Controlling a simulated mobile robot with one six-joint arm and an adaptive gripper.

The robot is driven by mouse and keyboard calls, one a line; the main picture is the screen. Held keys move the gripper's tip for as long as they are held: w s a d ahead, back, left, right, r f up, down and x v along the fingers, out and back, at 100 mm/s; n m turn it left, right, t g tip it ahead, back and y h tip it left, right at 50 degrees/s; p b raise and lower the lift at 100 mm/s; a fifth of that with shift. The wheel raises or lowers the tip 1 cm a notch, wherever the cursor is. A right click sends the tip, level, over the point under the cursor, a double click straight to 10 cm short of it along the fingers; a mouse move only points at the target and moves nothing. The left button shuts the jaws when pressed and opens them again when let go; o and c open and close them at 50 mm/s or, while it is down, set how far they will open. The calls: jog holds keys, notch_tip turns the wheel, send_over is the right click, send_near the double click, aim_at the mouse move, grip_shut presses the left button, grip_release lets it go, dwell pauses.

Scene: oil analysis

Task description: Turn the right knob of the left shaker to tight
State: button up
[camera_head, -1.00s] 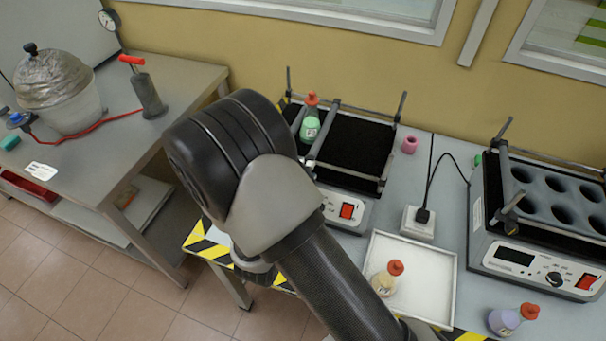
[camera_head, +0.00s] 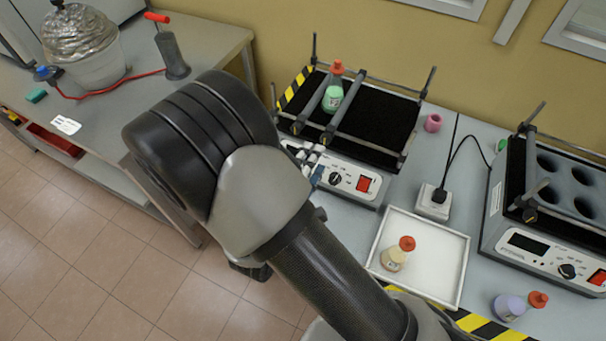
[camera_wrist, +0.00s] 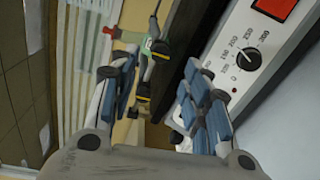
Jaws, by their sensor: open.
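The left shaker (camera_head: 390,143) has a black platform with metal bars across it and a white front panel. My gripper (camera_head: 308,165) is at the left part of its front edge. In the wrist view, my gripper (camera_wrist: 160,78) is open, with blue-padded fingers apart. Two dark clamp knobs, an upper one (camera_wrist: 160,47) and a lower one (camera_wrist: 142,90), show in the gap beyond the fingers; I cannot tell whether either is touched. The panel dial (camera_wrist: 248,58) lies right of the fingers. A green bottle (camera_head: 332,98) with a red cap stands on the platform.
A white tray (camera_head: 462,262) with a yellowish bottle (camera_head: 396,254) is in front. A plug (camera_head: 433,202) with a black cable stands behind it. The right shaker (camera_head: 540,236) and a purple bottle (camera_head: 510,306) are at the right. A side bench (camera_head: 205,40) is at the left.

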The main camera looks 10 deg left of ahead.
jog(key=v, duration=0.5)
jog(key=shift+s, duration=0.2)
jog(key=s+d+r+m+g+h, duration=0.2)
jog(key=d+r+m+g, duration=0.15)
jog(key=d, duration=0.35)
jog(key=s+d+r+m+g+h, duration=0.1)
jog(key=s+d+r+m+g, duration=0.3)
jog(key=d, duration=0.3)
jog(key=s+d+r+m+g+h, duration=0.1)
jog(key=d+r+m+g+h, duration=0.15)
jog(key=d+g, duration=0.4)
jog(key=s+d+m+g+y, duration=0.2)
jog(key=s+m+y, duration=0.2)
jog(key=s+y, duration=0.15)
jog(key=s+a+r+m+t+y, duration=0.1)
jog(key=a+r+t+y, duration=0.3)
jog(key=r+y, duration=0.1)
jog(key=shift+r+m+t+y, duration=0.3)
jog(key=shift+r+t+y, duration=0.1)
jog(key=shift+r, duration=0.4)
